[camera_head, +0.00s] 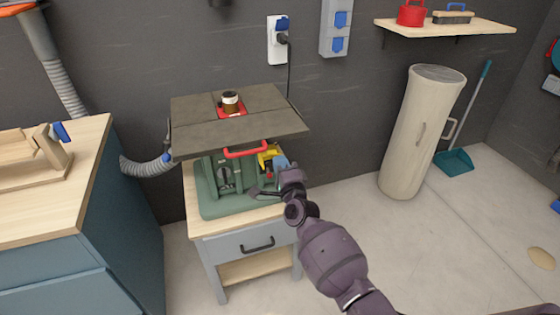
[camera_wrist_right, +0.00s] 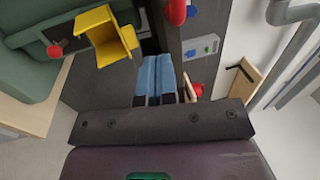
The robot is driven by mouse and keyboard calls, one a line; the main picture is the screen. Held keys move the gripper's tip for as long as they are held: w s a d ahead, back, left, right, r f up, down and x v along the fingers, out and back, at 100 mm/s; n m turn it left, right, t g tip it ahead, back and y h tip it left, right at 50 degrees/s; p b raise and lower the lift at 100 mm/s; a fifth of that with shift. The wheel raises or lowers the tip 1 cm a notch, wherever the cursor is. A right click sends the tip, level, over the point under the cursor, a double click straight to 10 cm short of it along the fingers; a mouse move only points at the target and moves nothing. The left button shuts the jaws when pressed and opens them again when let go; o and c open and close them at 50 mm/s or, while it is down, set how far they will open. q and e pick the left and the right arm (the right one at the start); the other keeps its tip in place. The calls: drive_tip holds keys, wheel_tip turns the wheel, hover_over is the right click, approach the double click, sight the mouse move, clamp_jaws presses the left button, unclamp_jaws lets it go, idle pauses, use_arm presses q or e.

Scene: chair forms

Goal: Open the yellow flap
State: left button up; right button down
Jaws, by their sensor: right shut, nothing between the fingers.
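The yellow flap (camera_head: 267,158) is on the front of the green machine under a dark table top, at its right side. In the right wrist view the yellow flap (camera_wrist_right: 108,34) is an angular piece at the upper left, beside the fingers. My right gripper (camera_head: 279,164) is in front of the machine, close to the flap's right side. In the right wrist view its blue fingers (camera_wrist_right: 156,76) lie together with nothing between them. I cannot tell if they touch the flap. My left gripper is not in view.
The green machine (camera_head: 211,200) stands on a grey cabinet with a drawer (camera_head: 240,247). A workbench (camera_head: 85,145) is at the left.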

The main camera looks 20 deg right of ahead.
drive_tip(key=s+a+r+n+g+y+p, duration=0.1)
drive_tip(key=s+a+r+n+y, duration=0.1)
drive_tip(key=s+n, duration=0.65)
drive_tip(key=s+d+f+n+g+h, duration=0.1)
drive_tip(key=s+d+f+n+g, duration=0.1)
drive_tip(key=s+f, duration=0.4)
drive_tip(key=s+d+f+n+g+h, duration=0.1)
drive_tip(key=s+d+f+n+g, duration=0.2)
drive_tip(key=s, duration=1.1)
drive_tip(key=s+d+f+n+g+h, duration=0.1)
drive_tip(key=s+d+f+n+g, duration=0.2)
drive_tip(key=s+d+f+n, duration=0.2)
drive_tip(key=s+f, duration=0.3)
drive_tip(key=s, duration=0.1)
drive_tip(key=shift+s+d+f, duration=0.3)
drive_tip(key=shift+s+d, duration=0.05)
drive_tip(key=shift+s, duration=0.05)
idle(1.3)
